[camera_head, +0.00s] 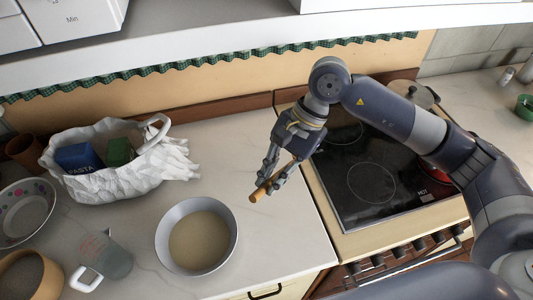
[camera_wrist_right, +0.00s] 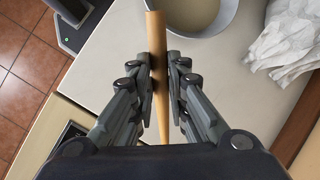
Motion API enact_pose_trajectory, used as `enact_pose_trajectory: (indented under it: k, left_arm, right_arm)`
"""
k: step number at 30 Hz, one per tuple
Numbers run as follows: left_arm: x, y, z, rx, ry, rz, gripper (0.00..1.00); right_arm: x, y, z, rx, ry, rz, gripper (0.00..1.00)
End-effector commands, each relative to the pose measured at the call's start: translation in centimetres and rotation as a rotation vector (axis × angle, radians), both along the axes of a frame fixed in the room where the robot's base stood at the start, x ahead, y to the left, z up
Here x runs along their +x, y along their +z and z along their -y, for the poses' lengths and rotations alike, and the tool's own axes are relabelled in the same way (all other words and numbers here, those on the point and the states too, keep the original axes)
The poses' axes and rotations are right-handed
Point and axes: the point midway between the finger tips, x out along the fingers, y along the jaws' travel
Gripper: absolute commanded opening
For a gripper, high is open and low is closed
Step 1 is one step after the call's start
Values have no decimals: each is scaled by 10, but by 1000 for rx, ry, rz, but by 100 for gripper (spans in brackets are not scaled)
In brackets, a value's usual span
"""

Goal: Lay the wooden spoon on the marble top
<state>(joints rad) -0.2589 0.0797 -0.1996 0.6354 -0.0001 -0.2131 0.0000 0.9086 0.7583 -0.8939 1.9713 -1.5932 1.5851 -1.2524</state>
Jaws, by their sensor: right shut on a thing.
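The wooden spoon (camera_wrist_right: 157,55) is held upright in the right wrist view's middle, between the fingers of my right gripper (camera_wrist_right: 158,78). In the head view my right gripper (camera_head: 270,178) is shut on it over the marble top (camera_head: 285,240), to the right of the bowl. The light brown end of the spoon (camera_head: 259,193) sticks out beyond the fingertips toward the bowl. The rest of it is mostly hidden by the fingers. I cannot tell how far the spoon is above the marble. My left gripper is not in view.
A grey bowl with pale contents (camera_head: 163,248) stands left of the gripper. A glass cup (camera_head: 117,262), a white bag (camera_head: 90,187) with boxes and a patterned bowl (camera_head: 47,222) lie further left. The black cooktop (camera_head: 350,210) is right. Marble before the gripper is clear.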

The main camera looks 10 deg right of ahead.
Motion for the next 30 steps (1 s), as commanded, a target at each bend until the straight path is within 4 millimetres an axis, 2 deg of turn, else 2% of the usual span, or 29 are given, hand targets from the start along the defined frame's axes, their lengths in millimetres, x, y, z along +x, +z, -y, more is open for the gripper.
enact_pose_trajectory:
  k: [9,11,14,21,23,26,30]
  left_arm:
    - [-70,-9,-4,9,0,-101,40]
    - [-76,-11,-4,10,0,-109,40]
    - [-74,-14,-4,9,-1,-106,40]
    - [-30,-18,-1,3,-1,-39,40]
    - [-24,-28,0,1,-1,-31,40]
    - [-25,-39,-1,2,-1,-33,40]
    - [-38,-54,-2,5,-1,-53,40]
  right_arm:
    - [-1,-14,0,0,1,-1,0]
    - [-1,-19,0,0,0,-2,0]
    - [-1,-29,0,0,-1,-3,0]
    - [-1,-53,0,1,-1,-3,0]
    - [-1,-61,0,1,0,-1,0]
    - [0,-68,0,1,0,1,0]
    - [-1,-79,0,0,0,0,0]
